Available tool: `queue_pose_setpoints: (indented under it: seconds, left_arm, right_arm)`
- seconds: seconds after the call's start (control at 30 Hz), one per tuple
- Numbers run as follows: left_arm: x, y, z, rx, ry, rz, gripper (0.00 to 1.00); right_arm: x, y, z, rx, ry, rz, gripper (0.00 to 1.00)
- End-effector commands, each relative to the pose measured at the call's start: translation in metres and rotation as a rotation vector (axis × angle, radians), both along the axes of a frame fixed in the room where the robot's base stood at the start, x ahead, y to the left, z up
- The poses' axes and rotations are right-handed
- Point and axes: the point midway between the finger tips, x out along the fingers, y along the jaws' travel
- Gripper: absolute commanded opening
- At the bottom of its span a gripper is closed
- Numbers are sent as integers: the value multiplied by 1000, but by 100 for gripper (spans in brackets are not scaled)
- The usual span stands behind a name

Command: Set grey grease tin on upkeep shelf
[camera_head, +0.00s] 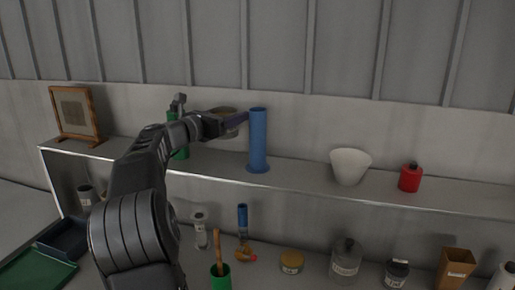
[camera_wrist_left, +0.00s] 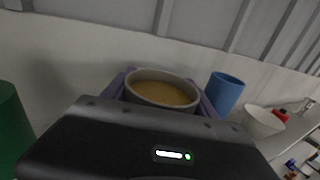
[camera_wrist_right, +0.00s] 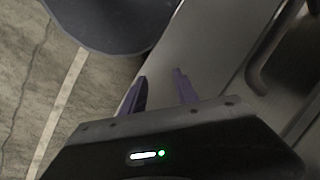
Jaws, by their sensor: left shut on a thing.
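The grey grease tin (camera_wrist_left: 162,90) is round, with a yellow-brown top or filling. My left gripper (camera_wrist_left: 161,98) is shut on it, with purple fingers on both sides. In the head view the tin (camera_head: 224,110) is partly hidden behind the left gripper (camera_head: 232,120), above the long grey upper shelf (camera_head: 305,184), between a green object and a blue cylinder. I cannot tell whether the tin touches the shelf. No label shows which shelf is the upkeep shelf. My right gripper (camera_wrist_right: 163,92) is open and empty, away from the shelf.
On the upper shelf stand a wooden frame (camera_head: 75,115), green object (camera_head: 181,150), blue cylinder (camera_head: 258,140), white bowl (camera_head: 349,167) and red bottle (camera_head: 410,177). Shelf room is free between the blue cylinder and bowl. Several jars and tools stand below; a green tray (camera_head: 38,272) lies lower left.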

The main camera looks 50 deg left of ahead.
Motion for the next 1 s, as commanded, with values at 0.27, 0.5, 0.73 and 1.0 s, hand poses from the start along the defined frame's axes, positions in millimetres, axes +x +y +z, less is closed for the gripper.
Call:
queue_pose_setpoints:
  seconds: [0.27,0.5,0.73,1.0]
  left_arm:
    - [0,0,-47,-3,1,1,16]
    - [0,0,-51,0,0,0,16]
    - [0,0,-63,-4,1,1,16]
    - [0,0,-89,0,0,0,16]
  right_arm:
    - [0,0,0,0,0,0,36]
    - [0,0,0,0,0,0,36]
    - [0,0,0,0,0,0,36]
    - [0,0,0,0,0,0,36]
